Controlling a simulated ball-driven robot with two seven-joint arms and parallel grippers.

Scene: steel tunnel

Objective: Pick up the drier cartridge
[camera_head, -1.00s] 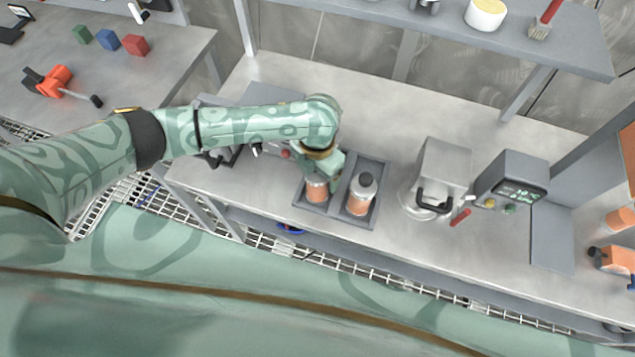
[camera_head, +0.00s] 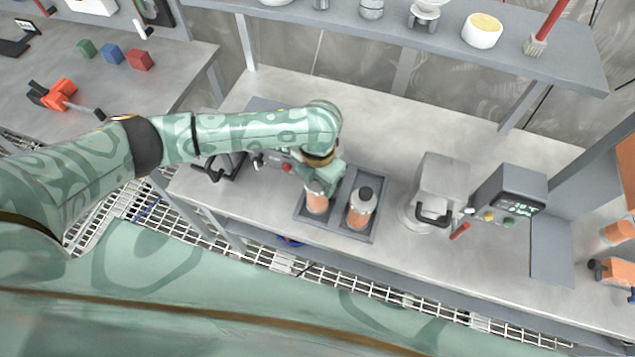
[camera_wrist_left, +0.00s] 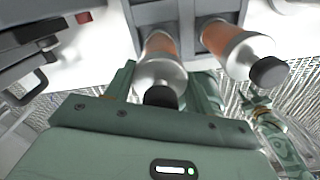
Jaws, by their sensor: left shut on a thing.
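A drier cartridge (camera_head: 317,203), orange with a silver top and a black cap, is in the left part of a grey two-part holder (camera_head: 371,225). My left gripper (camera_head: 318,186) comes down from above and is shut on this cartridge. In the left wrist view the cartridge (camera_wrist_left: 160,68) is between the two fingers (camera_wrist_left: 160,92), with its black cap towards the palm. A second cartridge (camera_head: 361,208) of the same kind stands in the right part of the holder; it also shows in the left wrist view (camera_wrist_left: 238,48). My right gripper is not in the head view.
A grey canister with a black handle (camera_head: 436,190) and a display box (camera_head: 508,192) stand right of the holder. A shelf (camera_head: 440,42) with several items runs above the back. Bench surface behind the holder is clear.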

